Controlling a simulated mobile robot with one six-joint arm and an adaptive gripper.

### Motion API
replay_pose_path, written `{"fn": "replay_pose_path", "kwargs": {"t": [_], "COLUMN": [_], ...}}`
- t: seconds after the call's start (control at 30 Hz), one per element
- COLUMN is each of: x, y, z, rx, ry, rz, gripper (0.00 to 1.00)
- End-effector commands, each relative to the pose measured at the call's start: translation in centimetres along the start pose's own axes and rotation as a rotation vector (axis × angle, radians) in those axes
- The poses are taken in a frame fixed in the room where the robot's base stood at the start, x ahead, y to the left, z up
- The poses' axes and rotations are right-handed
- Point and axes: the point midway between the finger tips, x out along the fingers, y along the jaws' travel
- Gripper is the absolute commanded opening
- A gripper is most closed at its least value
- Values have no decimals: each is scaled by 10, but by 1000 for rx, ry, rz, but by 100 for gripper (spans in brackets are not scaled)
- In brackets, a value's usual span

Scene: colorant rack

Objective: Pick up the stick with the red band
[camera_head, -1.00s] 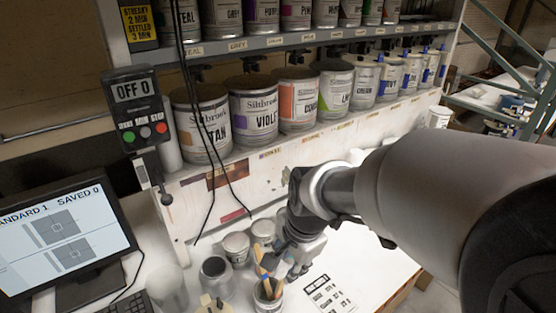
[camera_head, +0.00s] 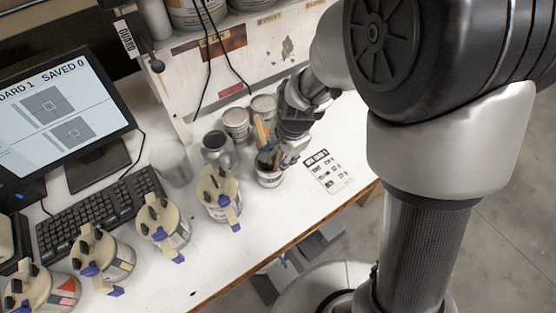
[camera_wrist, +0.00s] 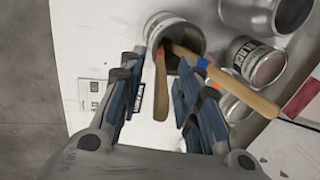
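Wooden sticks stand leaning in a small open can (camera_head: 269,179) on the white bench. In the wrist view, the can (camera_wrist: 153,27) is at the top centre. One stick (camera_wrist: 161,90) has a small orange-red band near the can's rim and lies between my fingers. Another stick (camera_wrist: 250,97) leans right with a blue band; an orange-red patch shows beside it, and I cannot tell which stick bears it. My gripper (camera_wrist: 160,68) is open, its fingers either side of the first stick with gaps. In the head view, my gripper (camera_head: 278,155) is at the can, partly hiding the sticks (camera_head: 260,131).
Two small tins (camera_head: 236,124) and a grey metal pot (camera_head: 217,150) stand close behind and left of the can. Several beige-lidded cans (camera_head: 219,194) line the bench front. A printed card (camera_head: 328,171) lies to the right. A keyboard (camera_head: 100,212) and monitor are left.

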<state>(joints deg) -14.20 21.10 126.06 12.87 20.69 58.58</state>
Motion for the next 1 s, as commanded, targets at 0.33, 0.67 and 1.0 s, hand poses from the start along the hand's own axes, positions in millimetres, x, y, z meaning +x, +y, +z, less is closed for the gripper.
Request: {"fn": "replay_pose_path", "kwargs": {"t": [0.33,0.67,1.0], "x": [3,3,3], "y": [0,0,0], "z": [0,0,0], "rx": [0,0,0], "ry": [0,0,0], "rz": [-1,0,-1], "gripper": [27,5,0]}}
